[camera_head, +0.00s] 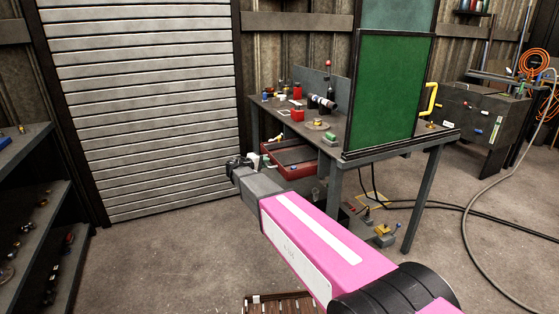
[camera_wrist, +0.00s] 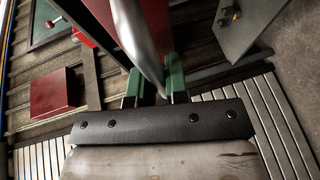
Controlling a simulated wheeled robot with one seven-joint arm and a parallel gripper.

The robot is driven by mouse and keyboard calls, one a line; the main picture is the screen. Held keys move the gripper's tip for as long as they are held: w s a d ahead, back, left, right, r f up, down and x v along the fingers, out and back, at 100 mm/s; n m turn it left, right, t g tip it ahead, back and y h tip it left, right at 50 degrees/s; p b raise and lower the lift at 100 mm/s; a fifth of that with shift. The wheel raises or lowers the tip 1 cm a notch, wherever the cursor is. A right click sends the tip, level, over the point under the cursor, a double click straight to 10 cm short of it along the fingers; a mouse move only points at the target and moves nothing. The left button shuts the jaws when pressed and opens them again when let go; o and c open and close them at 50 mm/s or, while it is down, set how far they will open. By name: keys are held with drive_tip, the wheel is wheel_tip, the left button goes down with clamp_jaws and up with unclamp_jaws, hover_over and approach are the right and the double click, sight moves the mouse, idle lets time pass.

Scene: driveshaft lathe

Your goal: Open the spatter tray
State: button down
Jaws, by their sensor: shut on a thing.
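The spatter tray appears to be the shallow red tray (camera_head: 292,173) under the workbench top in the head view. Its left part sticks out past the bench and its inside shows. My gripper (camera_head: 243,161) is at the tray's left end. In the wrist view my gripper (camera_wrist: 153,75) has its two green-padded fingers shut on a curved, pale metal handle (camera_wrist: 135,30). A red panel, likely the tray's front (camera_wrist: 98,18), lies just beyond the handle. The exact contact is hidden in the head view by the wrist.
The workbench (camera_head: 345,136) carries several small parts and a green screen (camera_head: 392,92). A ribbed shutter (camera_head: 145,110) stands behind my gripper. A dark shelf (camera_head: 35,205) is at the left. Cables (camera_head: 440,207) lie on the right floor. Floor left of my arm is clear.

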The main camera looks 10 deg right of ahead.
drive_tip(key=s+a, duration=0.2)
drive_tip(key=a, duration=0.6)
drive_tip(key=shift+s+a, duration=0.15)
drive_tip(key=shift+s, duration=0.2)
drive_tip(key=c, duration=1.1)
unclamp_jaws()
drive_tip(key=v, duration=1)
drive_tip(key=shift+s+a+r, duration=0.1)
drive_tip(key=shift+s+a, duration=0.2)
